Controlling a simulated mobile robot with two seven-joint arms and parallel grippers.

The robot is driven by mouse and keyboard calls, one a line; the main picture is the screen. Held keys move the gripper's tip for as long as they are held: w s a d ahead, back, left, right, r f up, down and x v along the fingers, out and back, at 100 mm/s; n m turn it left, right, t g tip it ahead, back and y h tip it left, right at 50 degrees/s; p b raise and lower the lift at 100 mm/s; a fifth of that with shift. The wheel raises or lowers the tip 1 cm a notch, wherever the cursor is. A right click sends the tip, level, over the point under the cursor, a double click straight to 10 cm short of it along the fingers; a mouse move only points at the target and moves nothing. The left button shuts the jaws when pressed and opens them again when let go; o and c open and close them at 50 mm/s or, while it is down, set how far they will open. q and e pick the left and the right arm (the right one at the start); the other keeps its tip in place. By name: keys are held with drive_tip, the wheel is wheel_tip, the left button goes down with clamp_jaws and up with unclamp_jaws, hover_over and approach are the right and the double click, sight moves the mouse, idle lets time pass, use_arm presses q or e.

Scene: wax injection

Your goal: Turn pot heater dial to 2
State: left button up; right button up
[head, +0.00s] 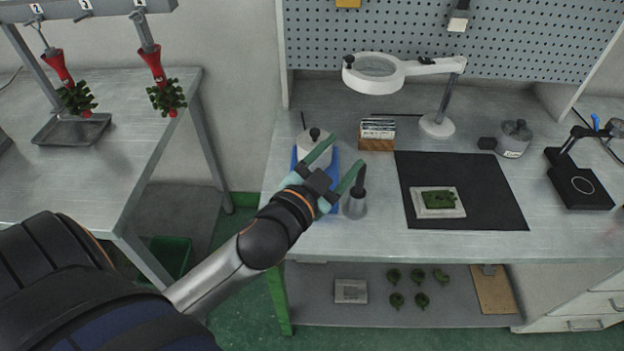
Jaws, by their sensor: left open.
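The pot heater shows as a blue base (330,208) on the bench, with a pale lidded pot (313,154) with a black knob on it. My left gripper (347,151) is open, its two green fingers spread over the right side of the heater. I see nothing held between the fingers. The gripper and wrist cover the front of the heater, and its dial cannot be made out. My right gripper is not in view.
A dark-handled tool in a grey metal holder (355,207) stands close right of the gripper. A black mat (480,185) bears a pale mould block (437,213). A magnifier lamp (438,126) and a wooden card box (376,143) stand behind. A grey pot (514,140) is farther right.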

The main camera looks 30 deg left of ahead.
use_arm(q)
drive_tip(key=d+r+m+t+h, duration=0.4)
drive_tip(key=d+r+m+h, duration=0.25)
drive_tip(key=r, duration=0.45)
drive_tip(key=s+d+r+m+g+h, duration=0.4)
drive_tip(key=d+m+g+h, duration=0.25)
drive_tip(key=m+h, duration=0.6)
drive_tip(key=s+d+f+m+g, duration=0.35)
drive_tip(key=d+m+g, duration=0.25)
drive_tip(key=m+g, duration=0.35)
drive_tip(key=w+a+f+m+g+y, duration=0.1)
drive_tip(key=a+f+m+y, duration=0.1)
drive_tip(key=a+f+y, duration=0.3)
drive_tip(key=w+a+f+m+g+y, duration=0.1)
drive_tip(key=a+f+m+y, duration=0.1)
drive_tip(key=f+y, duration=0.35)
drive_tip(key=w+a+f+n+t+y, duration=0.15)
drive_tip(key=a+y, duration=0.25)
drive_tip(key=a, duration=0.6)
drive_tip(key=w+a+f+n+y, duration=0.25)
drive_tip(key=a+y, duration=0.25)
drive_tip(key=a, duration=0.4)
drive_tip(key=shift+m, duration=0.25)
drive_tip(key=x, duration=1.2)
drive_tip(key=shift+s, duration=0.1)
